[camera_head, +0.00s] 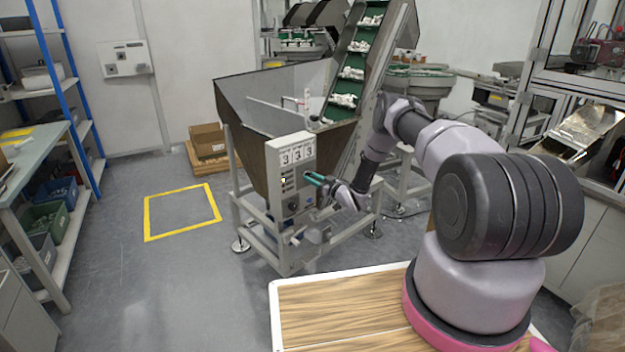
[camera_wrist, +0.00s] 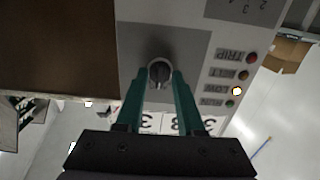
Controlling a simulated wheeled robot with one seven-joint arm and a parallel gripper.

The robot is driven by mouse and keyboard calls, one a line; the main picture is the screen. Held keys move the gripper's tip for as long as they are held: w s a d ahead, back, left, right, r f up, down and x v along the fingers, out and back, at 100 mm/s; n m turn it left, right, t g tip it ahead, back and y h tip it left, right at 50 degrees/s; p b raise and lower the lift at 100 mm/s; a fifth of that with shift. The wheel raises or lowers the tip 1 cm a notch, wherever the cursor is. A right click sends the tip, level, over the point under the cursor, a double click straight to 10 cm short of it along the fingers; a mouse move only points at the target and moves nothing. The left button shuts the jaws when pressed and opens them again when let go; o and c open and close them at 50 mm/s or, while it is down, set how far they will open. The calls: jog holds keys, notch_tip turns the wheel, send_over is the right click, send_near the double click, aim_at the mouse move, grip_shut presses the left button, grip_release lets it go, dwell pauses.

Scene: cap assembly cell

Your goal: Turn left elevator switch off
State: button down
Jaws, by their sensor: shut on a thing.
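The elevator control panel (camera_head: 291,165) is a light grey plate on the front of the hopper machine. In the wrist view, a round dark switch knob (camera_wrist: 160,70) with a light pointer sits on this panel. My gripper (camera_head: 309,177) reaches the panel from the right with its green fingers. In the wrist view the fingertips of my gripper (camera_wrist: 159,76) are on both sides of the knob, shut on it. The pointer is roughly in line with the fingers. In the head view the fingers hide this knob.
Labelled lamps stand beside the knob; one lamp (camera_wrist: 237,91) is lit. Another dark knob (camera_head: 293,203) is lower on the panel. The metal hopper (camera_head: 250,105) and green conveyor (camera_head: 350,86) rise behind. A yellow floor square (camera_head: 147,220) lies empty at left.

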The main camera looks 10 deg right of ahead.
jog(key=shift+n, duration=4.4)
jog(key=shift+f, duration=0.1)
jog(key=c, duration=0.5)
grip_release()
jog(key=shift+s, duration=0.1)
jog(key=v, duration=1)
jog(key=shift+s+d, duration=0.2)
jog(key=shift+s, duration=0.1)
